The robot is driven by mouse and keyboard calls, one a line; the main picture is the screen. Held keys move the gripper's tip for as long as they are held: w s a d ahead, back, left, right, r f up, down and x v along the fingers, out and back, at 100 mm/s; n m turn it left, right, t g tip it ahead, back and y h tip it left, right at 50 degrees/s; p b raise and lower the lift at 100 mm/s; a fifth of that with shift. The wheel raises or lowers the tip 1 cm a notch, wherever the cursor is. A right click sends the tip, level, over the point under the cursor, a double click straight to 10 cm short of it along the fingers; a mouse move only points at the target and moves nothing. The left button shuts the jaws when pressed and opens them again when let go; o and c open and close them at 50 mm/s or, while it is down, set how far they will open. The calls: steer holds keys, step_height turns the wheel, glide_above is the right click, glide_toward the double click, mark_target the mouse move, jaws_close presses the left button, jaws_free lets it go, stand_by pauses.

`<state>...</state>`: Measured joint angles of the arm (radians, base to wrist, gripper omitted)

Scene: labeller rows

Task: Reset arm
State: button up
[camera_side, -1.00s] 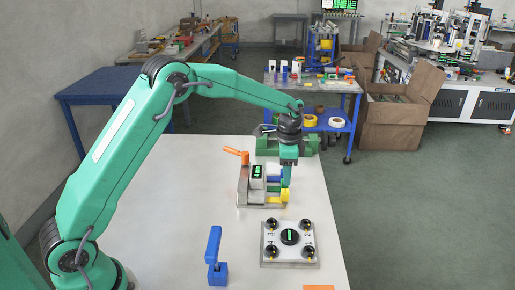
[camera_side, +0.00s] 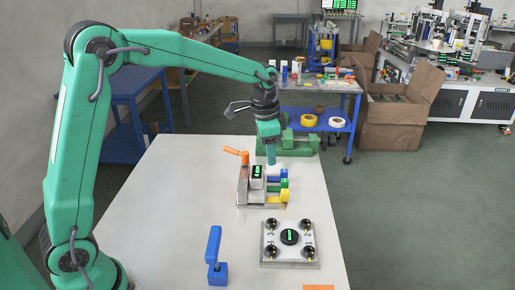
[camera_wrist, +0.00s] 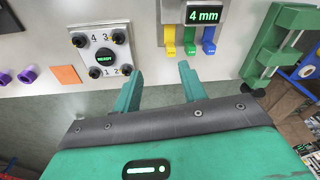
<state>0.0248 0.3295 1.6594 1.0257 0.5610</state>
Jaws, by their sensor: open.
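My gripper (camera_side: 271,157) hangs with its fingers down above the far side of the white table (camera_side: 180,180), behind a metal fixture (camera_side: 245,188). In the wrist view my gripper (camera_wrist: 158,78) has its two green fingers spread with nothing between them. The fixture carries a display block (camera_side: 257,176), which reads "4 mm" in the wrist view (camera_wrist: 205,16), and blue, green and yellow tabs (camera_wrist: 189,38). An orange handle (camera_side: 235,152) sticks up at its left. A square panel (camera_side: 290,243) with several black knobs stands nearer; its round display reads READY in the wrist view (camera_wrist: 104,57).
A blue lever (camera_side: 214,250) stands at the table's front. A green vise-like block (camera_side: 300,143) sits at the far edge, close behind my gripper. An orange square (camera_side: 319,287) lies by the near edge. The table's left side is clear.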

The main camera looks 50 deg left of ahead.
steer(key=s+r+n+t, duration=0.25)
steer(key=s+r, duration=0.45)
steer(key=s, duration=0.6)
steer(key=s+a+f+n+t, duration=0.1)
steer(key=s+n, duration=0.3)
steer(key=s, duration=0.9)
steer(key=shift+t, duration=0.35)
